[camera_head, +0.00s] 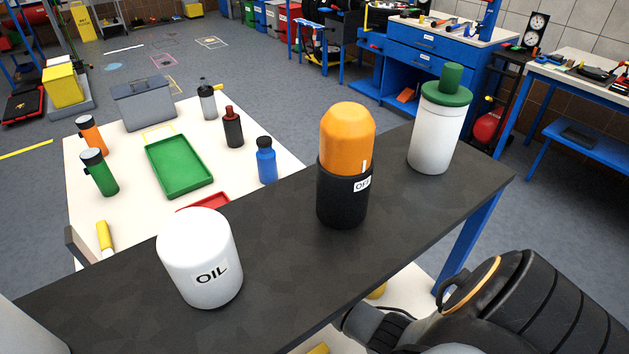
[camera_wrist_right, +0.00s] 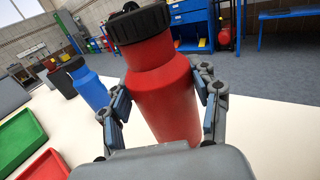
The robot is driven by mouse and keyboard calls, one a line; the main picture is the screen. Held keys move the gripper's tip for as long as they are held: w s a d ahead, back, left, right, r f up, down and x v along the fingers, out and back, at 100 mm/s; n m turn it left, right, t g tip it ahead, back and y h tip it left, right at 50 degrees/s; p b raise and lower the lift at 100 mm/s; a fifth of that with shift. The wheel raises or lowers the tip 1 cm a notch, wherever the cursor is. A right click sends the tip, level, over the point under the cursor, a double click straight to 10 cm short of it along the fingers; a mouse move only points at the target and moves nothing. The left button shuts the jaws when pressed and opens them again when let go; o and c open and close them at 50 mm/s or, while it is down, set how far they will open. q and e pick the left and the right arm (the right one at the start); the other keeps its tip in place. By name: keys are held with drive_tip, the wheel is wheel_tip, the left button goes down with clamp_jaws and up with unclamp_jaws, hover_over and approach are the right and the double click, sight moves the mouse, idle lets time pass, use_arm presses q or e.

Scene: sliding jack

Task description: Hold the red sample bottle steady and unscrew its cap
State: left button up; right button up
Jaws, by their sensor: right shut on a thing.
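The red sample bottle (camera_wrist_right: 163,92) stands large in the right wrist view, with a ribbed black cap (camera_wrist_right: 138,22) on its top. It looks slightly tilted in that picture. My right gripper (camera_wrist_right: 165,108) has one finger on each side of the bottle's body, below the cap, and is shut on it. In the head view I cannot see this bottle or the right gripper; only my right arm shows at the lower right, by the dark shelf. My left gripper is in neither view.
The dark shelf (camera_head: 280,258) carries a white OIL canister (camera_head: 200,255), an orange-topped black container (camera_head: 346,140) and a green-lidded white jar (camera_head: 437,135). Beyond it, a pale table holds a green tray (camera_head: 180,168), a blue bottle (camera_head: 266,162), a toolbox (camera_head: 143,103) and several other bottles.

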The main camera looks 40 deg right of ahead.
drive_tip(key=a+r+b, duration=0.1)
drive_tip(key=a+r, duration=0.2)
drive_tip(key=a, duration=0.3)
drive_tip(key=w+a+r+b, duration=0.1)
drive_tip(key=a+r, duration=0.3)
drive_tip(key=a, duration=0.2)
drive_tip(key=shift+r, duration=0.3)
drive_tip(key=o, duration=0.7)
drive_tip(key=shift+c, duration=0.2)
drive_tip(key=c, duration=1.1)
drive_tip(key=shift+o, duration=0.2)
drive_tip(key=shift+f, duration=0.1)
drive_tip(key=s+a+n+t+y, duration=0.5)
drive_tip(key=s+a+n+y, duration=0.1)
drive_tip(key=s+a+y, duration=0.1)
drive_tip(key=s+a+n+t+y, duration=0.4)
drive_tip(key=s+a+n+y, duration=0.2)
drive_tip(key=s+y, duration=0.3)
drive_tip(key=s, duration=0.3)
drive_tip(key=shift+s+a+r+n+t, duration=0.2)
drive_tip(key=shift+a+r+n+t, duration=0.1)
drive_tip(key=shift+a+t, duration=0.1)
